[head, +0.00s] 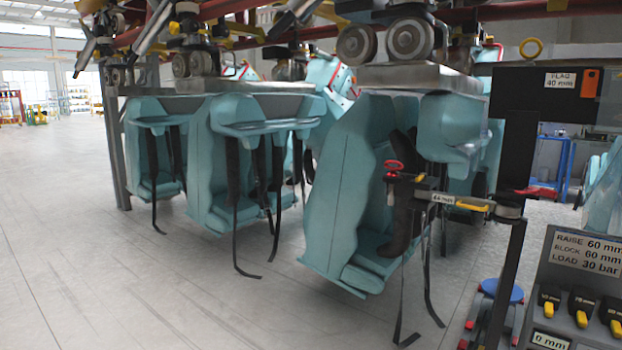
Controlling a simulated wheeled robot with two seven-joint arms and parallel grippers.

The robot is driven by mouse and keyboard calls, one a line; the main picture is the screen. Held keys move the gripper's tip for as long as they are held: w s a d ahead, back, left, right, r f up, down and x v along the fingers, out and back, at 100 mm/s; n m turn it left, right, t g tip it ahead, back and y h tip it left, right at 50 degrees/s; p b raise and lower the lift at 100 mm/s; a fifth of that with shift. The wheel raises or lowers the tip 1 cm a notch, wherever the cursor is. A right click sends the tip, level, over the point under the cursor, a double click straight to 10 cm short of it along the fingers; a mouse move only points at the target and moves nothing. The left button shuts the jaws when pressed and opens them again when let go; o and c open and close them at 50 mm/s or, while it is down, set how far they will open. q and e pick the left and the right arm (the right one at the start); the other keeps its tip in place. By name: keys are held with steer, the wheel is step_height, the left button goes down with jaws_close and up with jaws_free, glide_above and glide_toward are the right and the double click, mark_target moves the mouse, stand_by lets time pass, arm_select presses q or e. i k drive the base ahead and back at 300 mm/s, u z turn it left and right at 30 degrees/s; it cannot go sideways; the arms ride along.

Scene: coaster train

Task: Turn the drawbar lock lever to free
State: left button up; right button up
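No part in view is labelled as the drawbar lock lever, and I cannot tell for certain which one it is. A yellow-ended handle (471,207) lies roughly level beside a small labelled block (443,198) on a dark stand at the right. A red knob or handwheel (393,166) sits at the left end of the same assembly. A yellow ring (531,48) stands up at the top right, above the black sign board. The coaster train's teal seats (345,190) hang below its wheels (409,39). Neither of my grippers shows.
A grey control panel (580,262) with black-and-yellow switches stands at the lower right. A black board (561,100) carries a "FLAG 40 mm" label. Black straps (237,225) hang from the seats. Open grey floor (90,240) lies at the left.

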mark_target(422, 177)
steer(key=z, duration=1.25)
steer(key=k, duration=0.2)
steer(key=u, duration=2.2)
steer(key=i, duration=1.85)
steer(key=z, duration=1.7)
steer(key=i, duration=0.95)
steer(key=z, duration=0.95)
